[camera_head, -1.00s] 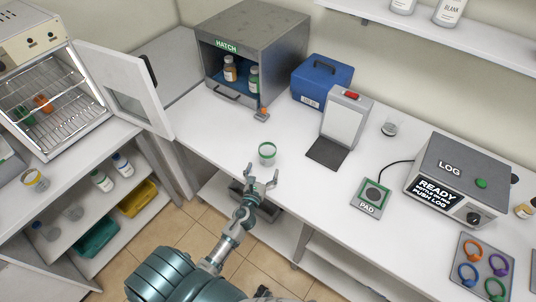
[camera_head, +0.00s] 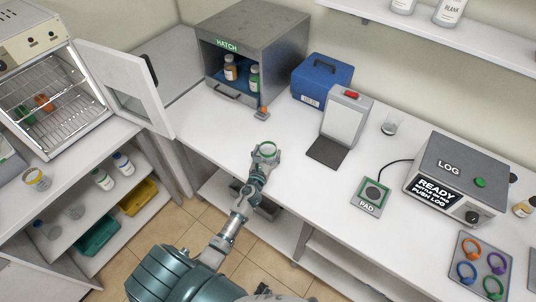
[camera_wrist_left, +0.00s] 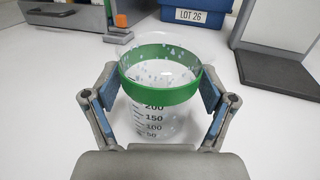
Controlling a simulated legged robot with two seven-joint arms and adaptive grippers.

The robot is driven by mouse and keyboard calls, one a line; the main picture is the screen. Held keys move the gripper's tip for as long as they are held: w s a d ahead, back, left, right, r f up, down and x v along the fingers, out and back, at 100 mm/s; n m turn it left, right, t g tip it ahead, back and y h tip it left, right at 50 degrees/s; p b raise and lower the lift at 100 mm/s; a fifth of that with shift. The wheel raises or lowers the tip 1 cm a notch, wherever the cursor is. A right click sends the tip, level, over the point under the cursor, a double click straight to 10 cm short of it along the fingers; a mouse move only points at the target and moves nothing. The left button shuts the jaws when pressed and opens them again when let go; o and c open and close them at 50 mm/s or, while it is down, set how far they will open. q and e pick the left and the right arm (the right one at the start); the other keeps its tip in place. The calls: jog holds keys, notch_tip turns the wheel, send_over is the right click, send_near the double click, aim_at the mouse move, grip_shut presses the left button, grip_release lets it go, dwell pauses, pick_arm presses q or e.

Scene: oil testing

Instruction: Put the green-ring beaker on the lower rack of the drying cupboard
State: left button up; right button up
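The green-ring beaker (camera_head: 268,149) stands upright on the white bench. In the left wrist view the clear beaker (camera_wrist_left: 160,118) shows its green band, volume marks and droplets on the glass. My left gripper (camera_head: 266,155) is around it, one finger on each side. The fingers are spread, with the blue pads close to the green band; contact is not clear. The drying cupboard (camera_head: 13,48) is at the far left, its white door (camera_head: 125,88) swung open. Its wire racks hold an orange item and a green item. My right gripper is out of view.
The pad (camera_head: 371,196) and log box (camera_head: 455,175) are to the right. The open door juts out between cupboard and bench.

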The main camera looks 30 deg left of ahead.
pick_arm(q)
jog(key=c, duration=0.8)
jog(key=shift+c, duration=0.2)
jog(key=shift+r, duration=0.1)
